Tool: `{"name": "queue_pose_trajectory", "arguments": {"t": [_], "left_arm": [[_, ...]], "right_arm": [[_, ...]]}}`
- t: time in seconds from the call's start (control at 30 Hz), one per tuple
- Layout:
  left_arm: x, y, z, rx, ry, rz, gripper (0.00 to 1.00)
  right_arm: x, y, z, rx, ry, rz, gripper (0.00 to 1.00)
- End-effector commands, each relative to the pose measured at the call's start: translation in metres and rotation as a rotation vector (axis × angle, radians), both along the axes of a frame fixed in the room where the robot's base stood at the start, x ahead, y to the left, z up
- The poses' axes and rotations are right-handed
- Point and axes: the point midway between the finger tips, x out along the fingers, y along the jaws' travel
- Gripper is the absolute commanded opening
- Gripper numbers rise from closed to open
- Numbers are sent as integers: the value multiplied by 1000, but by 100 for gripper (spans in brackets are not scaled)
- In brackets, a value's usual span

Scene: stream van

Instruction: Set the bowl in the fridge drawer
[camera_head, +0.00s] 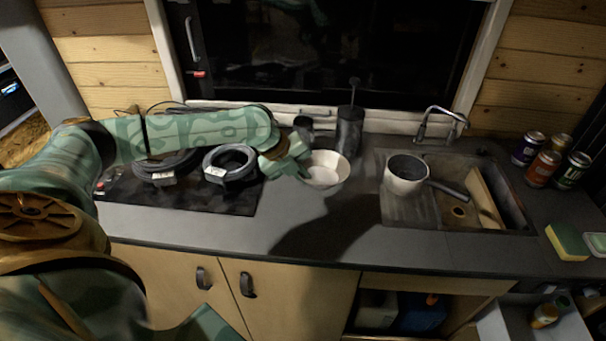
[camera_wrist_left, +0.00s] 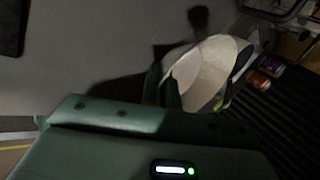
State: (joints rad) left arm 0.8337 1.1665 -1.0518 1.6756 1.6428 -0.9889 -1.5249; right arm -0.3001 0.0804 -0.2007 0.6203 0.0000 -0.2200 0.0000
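The white bowl (camera_head: 326,170) is over the back of the counter, left of the sink. My left gripper (camera_head: 301,168) reaches it from the left. In the left wrist view, the gripper's two dark fingers (camera_wrist_left: 163,88) are on either side of the rim of the bowl (camera_wrist_left: 212,72), close together, and appear shut on it. A large shadow lies on the counter in front, apart from the bowl, so it seems raised. At the lower right, an open pale drawer (camera_head: 492,326) holds bottles; I cannot tell for certain that it is the fridge drawer. My right gripper is out of view.
A pot (camera_head: 404,174) with a dark handle stands by the sink (camera_head: 509,200). A dark tall cup (camera_head: 349,132) is just behind the bowl. Cable coils (camera_head: 231,163) lie under my left arm. Several cans (camera_head: 543,168) and a sponge (camera_head: 567,241) are at the right. The front counter is clear.

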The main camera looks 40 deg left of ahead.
Motion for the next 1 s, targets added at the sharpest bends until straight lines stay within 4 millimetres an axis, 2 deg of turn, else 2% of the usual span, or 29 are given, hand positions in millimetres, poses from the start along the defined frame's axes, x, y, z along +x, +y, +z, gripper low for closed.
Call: {"name": "queue_pose_trajectory", "arguments": {"t": [0.03, 0.17, 0.6, 1.0], "left_arm": [[-4, -2, 10, 1, -5, -2, 0], [-16, -9, 26, 1, -3, -2, 0], [-65, -39, 48, 0, -1, -2, 0], [-88, -52, 60, 1, -2, 0, 0]], "right_arm": [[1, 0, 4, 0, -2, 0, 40], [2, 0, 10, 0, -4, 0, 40], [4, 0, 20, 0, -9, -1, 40], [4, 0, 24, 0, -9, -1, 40]]}}
